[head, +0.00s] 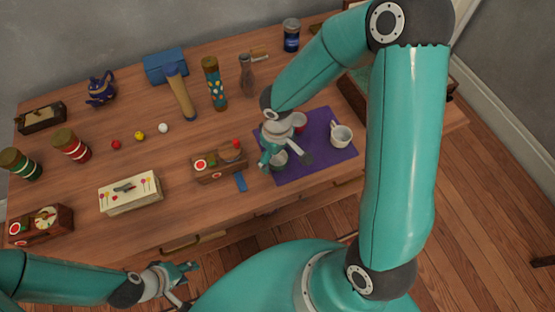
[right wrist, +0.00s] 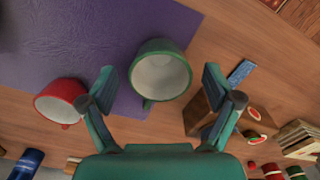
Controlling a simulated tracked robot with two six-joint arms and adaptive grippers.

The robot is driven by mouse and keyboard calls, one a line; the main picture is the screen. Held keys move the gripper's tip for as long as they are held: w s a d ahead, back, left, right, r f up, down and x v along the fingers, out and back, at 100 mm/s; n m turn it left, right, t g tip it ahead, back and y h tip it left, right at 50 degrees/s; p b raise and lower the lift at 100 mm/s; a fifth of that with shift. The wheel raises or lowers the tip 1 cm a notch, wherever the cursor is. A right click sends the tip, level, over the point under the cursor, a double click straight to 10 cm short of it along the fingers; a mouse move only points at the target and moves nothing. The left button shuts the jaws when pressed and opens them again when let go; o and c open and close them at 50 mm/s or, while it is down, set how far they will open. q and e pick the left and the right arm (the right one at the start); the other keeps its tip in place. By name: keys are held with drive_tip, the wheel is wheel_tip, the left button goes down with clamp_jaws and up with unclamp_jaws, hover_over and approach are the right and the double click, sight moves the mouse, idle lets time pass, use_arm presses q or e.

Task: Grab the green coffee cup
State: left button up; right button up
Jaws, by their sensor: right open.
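The green coffee cup (right wrist: 160,75) lies ahead of my right gripper in the right wrist view, its pale inside facing the camera, at the edge of the purple mat (right wrist: 100,30). In the head view the cup (head: 279,159) is partly hidden by my right gripper (head: 285,161). That gripper is open, its fingers (right wrist: 169,92) spread on either side of the cup's lower part in the wrist view. I cannot tell whether they touch it. My left gripper (head: 187,285) is open and empty at the bottom of the head view, away from the mat.
A red cup (right wrist: 60,101) and a white cup (head: 341,135) stand on the mat. A wooden box (head: 219,165) and a blue strip (head: 241,182) are just left of the mat. Several jars, boxes and a teapot (head: 101,90) occupy the table's left.

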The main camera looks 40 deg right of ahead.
drive_tip(key=shift+f, duration=0.45)
drive_tip(key=shift+c, duration=0.2)
drive_tip(key=c, duration=1.2)
drive_tip(key=shift+r, duration=0.1)
